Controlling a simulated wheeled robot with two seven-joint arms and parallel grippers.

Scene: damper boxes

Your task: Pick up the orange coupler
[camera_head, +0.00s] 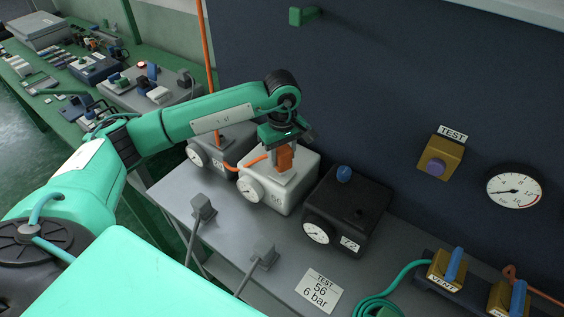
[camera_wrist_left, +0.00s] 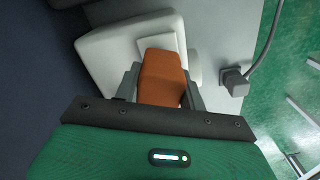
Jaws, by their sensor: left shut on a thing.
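The orange coupler (camera_head: 286,158) is at the top of the white damper box (camera_head: 296,191), with an orange hose running from it to the left. My left gripper (camera_head: 284,148) points down over the white box and is shut on the coupler. In the left wrist view the orange coupler (camera_wrist_left: 162,78) sits between the two grey fingers, over the white box (camera_wrist_left: 105,55). Whether the coupler is still seated on the box cannot be told. My right gripper is not in view.
A grey box (camera_head: 222,146) stands left of the white one, and a black box (camera_head: 346,210) with a blue knob stands right. Grey connectors (camera_head: 203,207) with cables are in front. A "TEST 56 6 bar" card (camera_head: 318,291) lies on the bench. Blue-handled valves (camera_head: 447,269) are at right.

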